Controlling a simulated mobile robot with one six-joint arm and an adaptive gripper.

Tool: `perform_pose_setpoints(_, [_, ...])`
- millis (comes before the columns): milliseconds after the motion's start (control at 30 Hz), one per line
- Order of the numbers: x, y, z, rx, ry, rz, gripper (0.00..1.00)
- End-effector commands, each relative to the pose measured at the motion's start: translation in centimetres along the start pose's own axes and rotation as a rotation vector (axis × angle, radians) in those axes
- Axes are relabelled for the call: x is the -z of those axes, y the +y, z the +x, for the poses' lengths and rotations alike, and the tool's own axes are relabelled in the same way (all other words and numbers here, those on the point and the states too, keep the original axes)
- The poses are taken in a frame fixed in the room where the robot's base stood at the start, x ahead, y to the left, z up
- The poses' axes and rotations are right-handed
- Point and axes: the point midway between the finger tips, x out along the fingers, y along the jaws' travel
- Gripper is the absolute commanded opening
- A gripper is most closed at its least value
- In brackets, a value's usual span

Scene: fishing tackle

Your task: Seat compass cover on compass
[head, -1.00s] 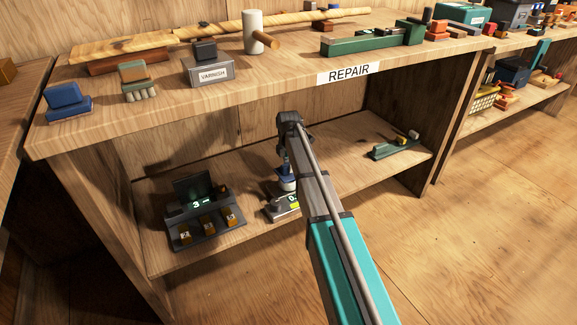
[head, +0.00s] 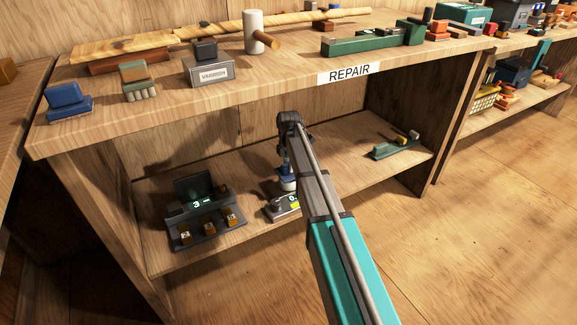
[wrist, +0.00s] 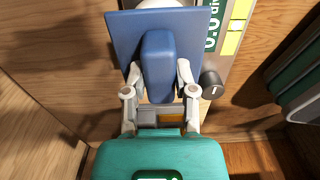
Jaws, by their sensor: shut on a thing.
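My gripper (wrist: 158,88) is shut on the raised blue grip of a square blue plate, which I take to be the compass cover (wrist: 118,35). In the head view the cover (head: 288,171) shows small below my gripper, inside the lower shelf bay. A pale rounded thing (wrist: 158,3) shows just past the plate's far edge; it may be part of the compass, mostly hidden under the cover. In the head view a whitish body (head: 288,185) sits below the blue. I cannot tell whether cover and compass touch.
A grey device with a digital display (wrist: 211,28) and a dark knob (wrist: 211,84) is beside and under the cover on the lower shelf (head: 335,150). A dark display stand (head: 205,215) is left, a green tool (head: 396,147) right. The REPAIR bench top (head: 130,112) overhangs.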

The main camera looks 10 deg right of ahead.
Motion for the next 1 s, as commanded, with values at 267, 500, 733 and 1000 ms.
perform_pose_setpoints(267, [0.0, 0.0, 0.0, 0.0, 0.0, 0.0, 0.0])
perform_pose_setpoints(500, [0.0, 0.0, 0.3, 0.0, 0.0, 0.0, 0.0])
perform_pose_setpoints(733, [0.0, 0.0, 0.8, 0.0, 0.0, 0.0, 0.0])
perform_pose_setpoints(1000, [-0.1, 0.0, 1.2, 0.0, 0.0, 0.001, 0.0])
